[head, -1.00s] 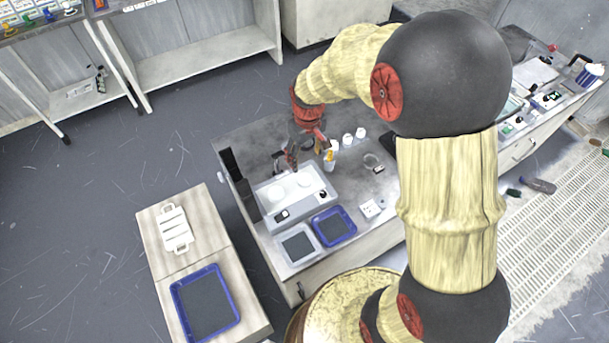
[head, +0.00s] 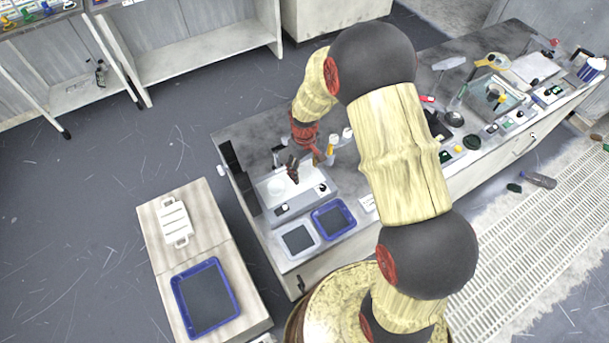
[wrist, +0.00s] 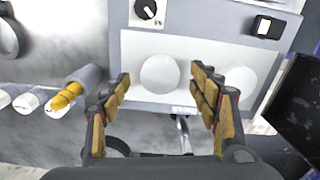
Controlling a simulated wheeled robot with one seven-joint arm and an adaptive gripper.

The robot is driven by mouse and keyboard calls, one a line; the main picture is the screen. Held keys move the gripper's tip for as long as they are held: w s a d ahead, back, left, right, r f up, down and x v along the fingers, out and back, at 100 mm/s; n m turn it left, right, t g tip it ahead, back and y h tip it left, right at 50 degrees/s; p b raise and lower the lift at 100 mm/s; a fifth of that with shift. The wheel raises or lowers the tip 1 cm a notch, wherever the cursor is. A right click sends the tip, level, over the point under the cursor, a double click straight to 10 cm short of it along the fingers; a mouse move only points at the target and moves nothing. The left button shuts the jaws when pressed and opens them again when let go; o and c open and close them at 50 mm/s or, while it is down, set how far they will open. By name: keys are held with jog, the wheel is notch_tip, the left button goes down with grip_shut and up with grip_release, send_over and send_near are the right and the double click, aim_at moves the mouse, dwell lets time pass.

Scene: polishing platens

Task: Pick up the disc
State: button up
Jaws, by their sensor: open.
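Two pale round discs lie flat on the white top of a grey two-station polishing machine (wrist: 190,50). In the wrist view one disc (wrist: 161,77) is between and beyond my fingertips, and the other disc (wrist: 239,82) is to the right, partly covered by my right finger. My gripper (wrist: 164,86) is open and empty, its fingers spread on either side of the first disc. I cannot tell the height left above it. In the head view my gripper (head: 301,170) points down over the machine and hides that disc.
A grey cup with an orange-yellow item (wrist: 70,94) and several white bottles stand close to my left finger. A blue-rimmed tray (head: 333,219) and a pale-rimmed tray (head: 299,240) lie in front of the machine. A side table holds a white rack (head: 174,222) and another blue-rimmed tray (head: 205,298).

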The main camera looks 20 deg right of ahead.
jog(key=shift+f, duration=0.5)
jog(key=shift+c, duration=0.8)
jog(key=c, duration=1.1)
jog(key=shift+c, duration=0.2)
